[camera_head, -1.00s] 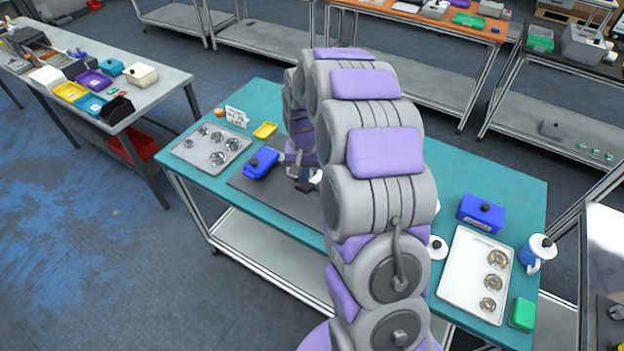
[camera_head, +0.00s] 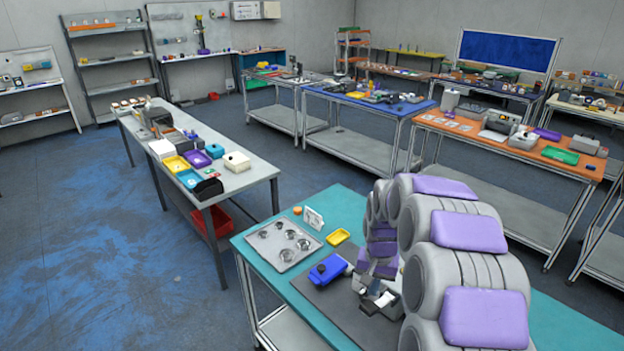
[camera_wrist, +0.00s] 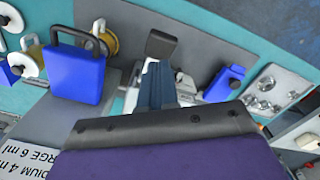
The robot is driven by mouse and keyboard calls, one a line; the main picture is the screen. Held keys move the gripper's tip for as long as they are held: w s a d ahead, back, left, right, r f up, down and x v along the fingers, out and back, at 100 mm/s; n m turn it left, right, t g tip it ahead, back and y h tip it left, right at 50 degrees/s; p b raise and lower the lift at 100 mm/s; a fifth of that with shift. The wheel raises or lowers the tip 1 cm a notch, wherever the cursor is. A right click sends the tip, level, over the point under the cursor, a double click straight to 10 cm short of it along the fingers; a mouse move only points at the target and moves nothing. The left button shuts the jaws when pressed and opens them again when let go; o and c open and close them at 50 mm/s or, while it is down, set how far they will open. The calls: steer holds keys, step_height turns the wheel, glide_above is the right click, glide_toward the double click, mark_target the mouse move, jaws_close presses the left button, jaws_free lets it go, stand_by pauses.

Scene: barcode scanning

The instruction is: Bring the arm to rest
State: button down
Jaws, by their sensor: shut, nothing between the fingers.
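My gripper (camera_head: 380,299) is low over the dark mat on the teal table (camera_head: 262,262), right of a blue box with a black knob (camera_head: 328,268). My arm partly hides it in the head view. In the wrist view, my gripper's narrow fingers (camera_wrist: 157,86) are together and hold nothing. A dark block-shaped head (camera_wrist: 160,43) shows just beyond them. A blue block with a dark loop handle (camera_wrist: 76,75) stands to their left, and a smaller blue box (camera_wrist: 224,83) lies to their right.
A metal tray with several round parts (camera_head: 283,243), a yellow dish (camera_head: 339,237) and a white card (camera_head: 313,218) sit on the teal table. A grey bench with bins (camera_head: 240,181) stands to the left. Open floor (camera_head: 95,240) lies at far left.

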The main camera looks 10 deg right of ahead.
steer(key=s+a+r+n+b, duration=0.2)
steer(key=s+a+b, duration=0.15)
steer(key=s, duration=0.55)
steer(key=s+a+r+n+b, duration=0.1)
steer(key=s+a+r+b, duration=0.1)
steer(key=s+a, duration=0.45)
steer(key=s+f+n+g+b, duration=0.1)
steer(key=s+f+n+b, duration=0.1)
steer(key=s, duration=1.8)
steer(key=f+b, duration=0.1)
steer(key=b, duration=0.1)
steer(key=shift+s+a+g+b, duration=0.3)
steer(key=shift+a+g+b, duration=0.05)
steer(key=shift+a+g, duration=0.05)
steer(key=c, duration=1.9)
jaws_free()
